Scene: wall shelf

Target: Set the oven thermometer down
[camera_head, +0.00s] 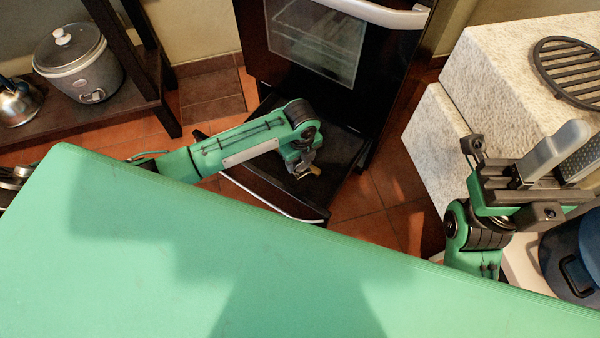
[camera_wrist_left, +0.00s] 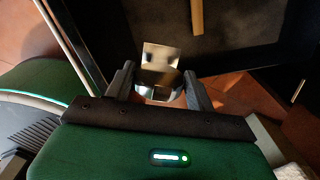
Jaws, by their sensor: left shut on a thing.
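My left gripper (camera_head: 303,172) reaches down over the pulled-out black drawer (camera_head: 262,188) below the oven. It is shut on the oven thermometer (camera_wrist_left: 160,72), a small shiny metal piece with a pale upper plate and a rounded lower part. In the left wrist view the thermometer sits between the two grey fingertips (camera_wrist_left: 158,88). Its dial face cannot be made out. In the head view only a small gold-toned bit of it shows. Whether it touches the drawer floor cannot be told. My right gripper (camera_head: 568,155) is open and empty beside the stone counter.
A tan strip (camera_wrist_left: 197,16) lies on the dark drawer floor, ahead of the thermometer. The oven (camera_head: 325,45) stands behind the drawer. A rice cooker (camera_head: 78,62) and a kettle (camera_head: 18,102) are on a shelf at left. A black trivet (camera_head: 570,70) lies on the counter.

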